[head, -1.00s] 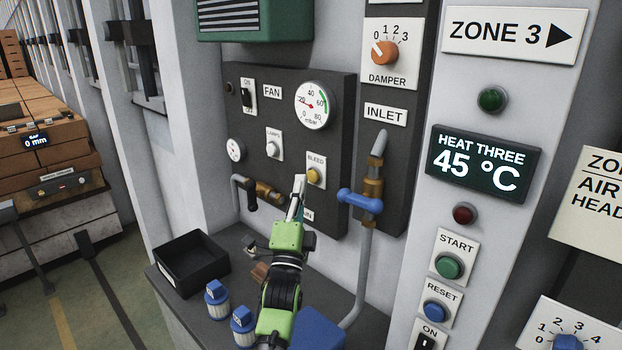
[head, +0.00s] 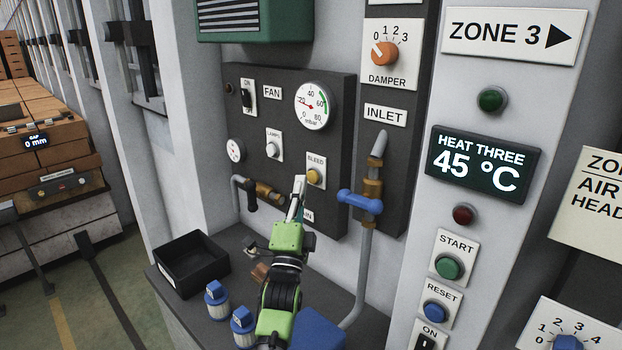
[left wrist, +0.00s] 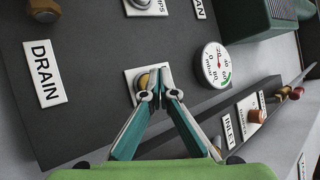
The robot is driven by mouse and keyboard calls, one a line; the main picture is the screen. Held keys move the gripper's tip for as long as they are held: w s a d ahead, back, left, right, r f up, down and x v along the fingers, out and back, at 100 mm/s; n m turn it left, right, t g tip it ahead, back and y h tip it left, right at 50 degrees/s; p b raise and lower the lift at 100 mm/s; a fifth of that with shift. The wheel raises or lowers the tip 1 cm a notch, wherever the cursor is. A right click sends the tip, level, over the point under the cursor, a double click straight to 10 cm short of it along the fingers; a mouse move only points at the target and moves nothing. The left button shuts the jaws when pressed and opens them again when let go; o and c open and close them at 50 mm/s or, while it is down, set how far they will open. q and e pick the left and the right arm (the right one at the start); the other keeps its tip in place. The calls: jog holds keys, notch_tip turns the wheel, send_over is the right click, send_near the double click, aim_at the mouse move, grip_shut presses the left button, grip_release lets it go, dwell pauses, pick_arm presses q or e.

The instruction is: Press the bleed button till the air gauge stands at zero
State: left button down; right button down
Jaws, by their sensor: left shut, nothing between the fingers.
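The yellow bleed button (head: 313,176) sits on a white plate marked BLEED on the dark panel. The air gauge (head: 311,106) is above it, with its red needle near the 20 mark; it also shows in the left wrist view (left wrist: 216,65). My left gripper (head: 299,182) is shut and empty, its tips at the left edge of the bleed plate. In the left wrist view, its fingertips (left wrist: 158,90) overlap part of the button (left wrist: 143,82). I cannot tell whether they touch it. My right gripper is not in view.
A lamps button (head: 272,149) and the fan switch (head: 247,97) are to the left. A brass-fitted pipe (head: 268,192) runs beside the gripper, and a blue-handled valve (head: 360,201) stands to the right. A black tray (head: 192,264) and blue-capped jars (head: 217,293) stand on the ledge below.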

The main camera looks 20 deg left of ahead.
pick_arm(q)
jog(key=shift+w, duration=0.1)
jog(key=shift+w+d, duration=0.15)
jog(key=shift+w, duration=0.2)
jog(key=shift+w+d+b, duration=0.15)
jog(key=shift+w+b, duration=0.25)
jog(key=shift+b, duration=0.25)
dwell(0.4)
jog(key=shift+s+r, duration=0.1)
jog(key=shift+s, duration=0.05)
jog(key=shift+s+a+p, duration=0.25)
jog(key=shift+s+p, duration=0.3)
jog(key=shift+s, duration=0.15)
